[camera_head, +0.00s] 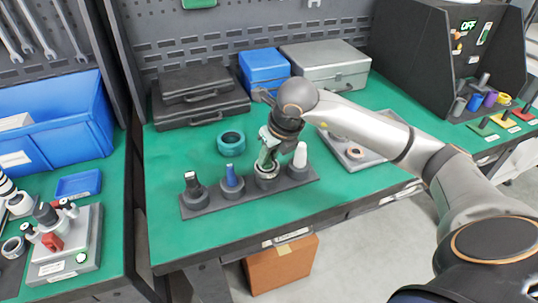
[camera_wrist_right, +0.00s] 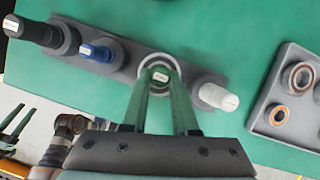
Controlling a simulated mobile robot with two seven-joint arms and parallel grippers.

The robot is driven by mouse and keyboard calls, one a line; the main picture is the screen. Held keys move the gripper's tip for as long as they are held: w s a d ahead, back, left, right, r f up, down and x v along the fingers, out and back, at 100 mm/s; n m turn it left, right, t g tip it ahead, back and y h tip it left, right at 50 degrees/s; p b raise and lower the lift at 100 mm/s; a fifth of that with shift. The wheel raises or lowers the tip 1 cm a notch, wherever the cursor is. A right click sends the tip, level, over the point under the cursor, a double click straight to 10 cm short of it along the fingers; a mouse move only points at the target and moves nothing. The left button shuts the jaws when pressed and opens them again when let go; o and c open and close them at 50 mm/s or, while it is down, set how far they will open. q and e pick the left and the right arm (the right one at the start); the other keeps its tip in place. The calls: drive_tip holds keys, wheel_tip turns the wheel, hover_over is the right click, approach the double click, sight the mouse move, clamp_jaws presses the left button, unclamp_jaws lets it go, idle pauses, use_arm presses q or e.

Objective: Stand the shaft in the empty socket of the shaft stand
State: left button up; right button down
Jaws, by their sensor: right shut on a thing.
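The dark shaft stand (camera_head: 213,208) lies along the front of the green bench with its sockets in a row. From left, a black shaft (camera_head: 191,183), a blue shaft (camera_head: 231,176) and, at the right end, a white shaft (camera_head: 300,155) stand in it. My right gripper (camera_head: 266,160) is over the socket between blue and white, pointing down. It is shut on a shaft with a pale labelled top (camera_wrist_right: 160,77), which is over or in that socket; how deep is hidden. My left gripper (camera_wrist_right: 20,115) shows small in the right wrist view, its fingers apart and empty.
A teal ring (camera_head: 231,143) lies behind the stand. A grey tray with rings (camera_head: 355,153) is to the right. Black cases (camera_head: 203,102), a blue box (camera_head: 264,68) and a grey case (camera_head: 327,65) line the back. The bench's front edge is close to the stand.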

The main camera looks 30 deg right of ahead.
drive_tip(key=shift+f+b, duration=0.15)
drive_tip(key=shift+b, duration=0.15)
idle(0.5)
drive_tip(key=c, duration=1)
unclamp_jaws()
drive_tip(key=shift+o, duration=0.4)
drive_tip(key=o, duration=0.5)
drive_tip(key=shift+f, duration=0.15)
